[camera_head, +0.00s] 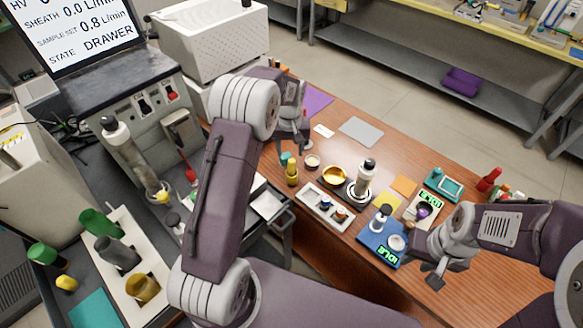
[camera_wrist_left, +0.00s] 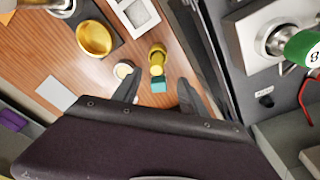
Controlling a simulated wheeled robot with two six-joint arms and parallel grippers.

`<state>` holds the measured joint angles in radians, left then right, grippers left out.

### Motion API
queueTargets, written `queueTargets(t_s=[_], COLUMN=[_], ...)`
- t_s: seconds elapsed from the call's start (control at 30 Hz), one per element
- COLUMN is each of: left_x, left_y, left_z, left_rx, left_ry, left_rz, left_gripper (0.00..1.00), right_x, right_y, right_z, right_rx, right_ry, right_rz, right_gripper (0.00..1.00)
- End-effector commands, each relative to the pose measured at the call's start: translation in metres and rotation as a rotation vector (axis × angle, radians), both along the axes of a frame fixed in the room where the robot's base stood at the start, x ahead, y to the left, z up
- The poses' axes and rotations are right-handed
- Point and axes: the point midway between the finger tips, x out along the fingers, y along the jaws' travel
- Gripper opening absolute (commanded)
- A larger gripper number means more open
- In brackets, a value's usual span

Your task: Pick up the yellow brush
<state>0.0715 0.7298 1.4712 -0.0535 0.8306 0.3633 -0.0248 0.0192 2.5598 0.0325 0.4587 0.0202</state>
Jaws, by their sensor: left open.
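The yellow brush (camera_head: 292,177) stands on the brown table, a small yellow piece with a teal end. In the left wrist view the brush (camera_wrist_left: 157,62) shows just beyond the fingers, its teal end towards my gripper. My left gripper (camera_wrist_left: 159,80) is open, one finger on each side of the teal end, with nothing held. In the head view my left gripper (camera_head: 298,125) is above and behind the brush; its fingertips are hard to make out. My right gripper (camera_head: 428,262) is at the table's right front, apart from the brush, its fingers spread and empty.
A round pale lid (camera_head: 312,161) is close beside the brush. A gold bowl (camera_head: 335,175), a white tray (camera_head: 325,207) and a blue scale (camera_head: 378,243) stand to the right. An open drawer (camera_head: 268,207) is at the front left. A grey pad (camera_head: 361,131) lies behind.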

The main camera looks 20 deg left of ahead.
Motion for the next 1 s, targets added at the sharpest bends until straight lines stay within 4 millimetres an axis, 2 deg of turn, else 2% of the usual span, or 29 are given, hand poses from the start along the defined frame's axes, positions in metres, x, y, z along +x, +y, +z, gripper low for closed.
queueTargets(t_s=[0.17, 0.33, 0.53, 0.7, 0.8, 1.0], left_x=[0.001, 0.004, 0.007, 0.014, 0.015, 0.016], left_y=[0.001, 0.002, 0.001, 0.000, 0.001, 0.001], left_z=[-0.006, -0.032, -0.046, -0.077, -0.087, -0.089], left_rx=[0.000, 0.000, -0.001, 0.000, 0.000, -0.001], left_ry=[-0.001, 0.000, -0.001, 0.000, -0.002, -0.004], left_rz=[0.001, 0.000, 0.000, 0.001, 0.001, 0.000], left_gripper=[0.51, 0.51, 0.51, 0.51, 0.51, 0.51], right_x=[0.000, 0.000, 0.000, 0.000, 0.000, 0.000], right_y=[0.000, 0.000, 0.000, 0.000, 0.000, 0.000], right_z=[0.001, 0.003, 0.005, 0.009, 0.009, 0.009], right_rx=[0.000, 0.000, 0.000, 0.000, 0.000, 0.000], right_ry=[0.000, 0.000, 0.000, 0.000, 0.000, 0.000], right_rz=[0.000, 0.000, 0.000, 0.000, 0.000, 0.000], right_gripper=[0.34, 0.34, 0.34, 0.34, 0.34, 0.34])
